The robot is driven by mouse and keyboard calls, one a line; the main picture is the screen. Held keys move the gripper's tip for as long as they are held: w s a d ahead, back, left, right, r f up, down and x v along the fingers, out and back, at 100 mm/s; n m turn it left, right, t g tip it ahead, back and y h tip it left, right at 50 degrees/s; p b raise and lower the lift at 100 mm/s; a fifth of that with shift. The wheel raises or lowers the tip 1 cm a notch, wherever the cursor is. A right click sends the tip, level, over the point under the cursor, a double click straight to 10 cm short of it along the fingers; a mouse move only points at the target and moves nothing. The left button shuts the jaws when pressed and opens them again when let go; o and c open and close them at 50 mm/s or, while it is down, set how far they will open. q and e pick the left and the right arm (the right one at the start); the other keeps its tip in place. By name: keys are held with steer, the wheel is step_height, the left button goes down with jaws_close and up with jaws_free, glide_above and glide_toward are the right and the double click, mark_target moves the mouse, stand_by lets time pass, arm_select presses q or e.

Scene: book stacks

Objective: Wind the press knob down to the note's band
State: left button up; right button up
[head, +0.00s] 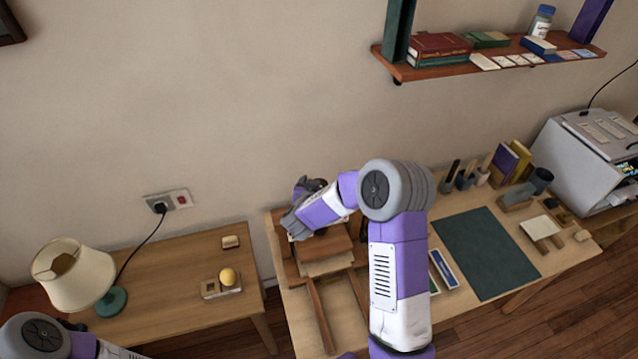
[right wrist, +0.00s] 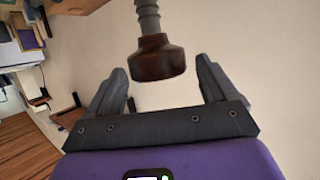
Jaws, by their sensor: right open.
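The press, with brown wooden boards (head: 328,265), stands at the left end of the desk, partly hidden by my right arm. In the right wrist view its dark brown knob (right wrist: 158,64) hangs on a grey threaded screw (right wrist: 148,17). My right gripper (head: 292,224) is over the press. In the right wrist view its fingers (right wrist: 162,80) are open, one to each side of the knob, with gaps visible on both sides. A pale card (head: 541,227) leans on a small stand at the desk's right; I cannot read it or tell whether it is the note. My left gripper is out of view.
A dark green mat (head: 486,252) lies on the desk (head: 448,300), with tool holders and upright books behind it. A grey machine (head: 590,160) stands at the right. A side table (head: 180,300) holds a lamp (head: 75,275). A loaded shelf (head: 440,70) hangs above.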

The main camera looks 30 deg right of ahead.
steer(key=v, duration=0.6)
steer(key=shift+a+r, duration=0.15)
steer(key=shift+s, duration=0.2)
